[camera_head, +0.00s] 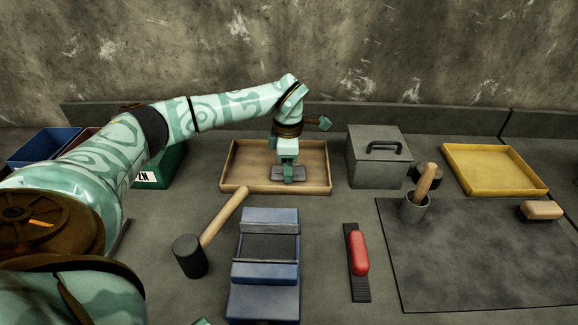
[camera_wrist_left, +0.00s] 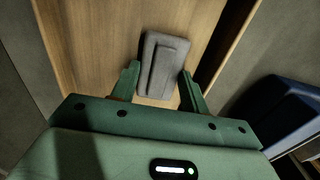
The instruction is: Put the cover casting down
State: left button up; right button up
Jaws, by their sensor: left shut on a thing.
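The cover casting (camera_wrist_left: 158,62) is a small grey rounded plate with a raised rib. In the head view the cover casting (camera_head: 299,173) is at the wooden tray (camera_head: 243,187), over its floor near the front wall. My left gripper (camera_head: 288,177) points down over the tray with its fingers at the casting. In the wrist view the left gripper (camera_wrist_left: 160,90) has a green finger on each side of the casting and is shut on it. I cannot tell whether the casting touches the tray floor. My right gripper is not seen.
A grey lidded box (camera_head: 375,165) stands right of the tray, with a yellow tray (camera_head: 490,186) beyond. A dark mat (camera_head: 470,260) is mostly clear.

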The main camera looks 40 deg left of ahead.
pick_arm(q)
jog(key=o, duration=1.1)
notch_tip(320, 180, up, 12)
jog(key=p, duration=0.4)
jog(key=shift+r, duration=0.1)
